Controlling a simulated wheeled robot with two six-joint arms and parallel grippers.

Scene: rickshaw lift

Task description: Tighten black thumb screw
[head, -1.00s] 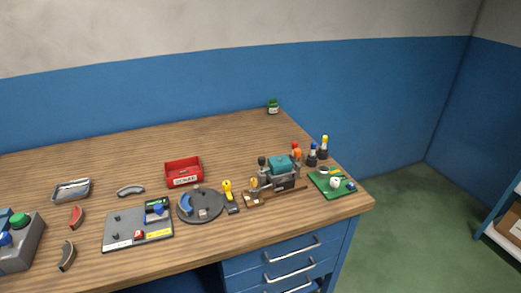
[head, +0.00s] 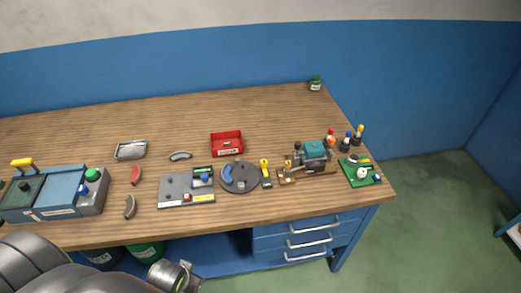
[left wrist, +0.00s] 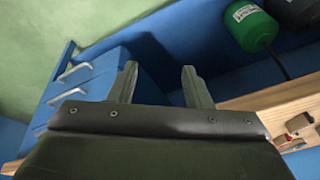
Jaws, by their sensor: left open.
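A grey fixture plate (head: 182,203) lies near the bench's front edge in the head view. It bears small dark knobs, a blue part and a red part. They are too small to tell whether one is the black thumb screw. A machine with a teal top (head: 315,149) stands to the right and also has a dark knob (head: 297,146). My left arm enters at the lower left of the head view, in front of the bench. In the left wrist view, my left gripper (left wrist: 159,72) is open and empty, its fingers apart. My right gripper is out of view.
A round dark turntable (head: 241,187), a red bin (head: 227,152), a metal tray (head: 131,158) and a blue-grey box (head: 62,185) stand on the bench. A green board (head: 348,176) lies at right. Drawers (head: 300,213) are below. The back of the bench is mostly clear.

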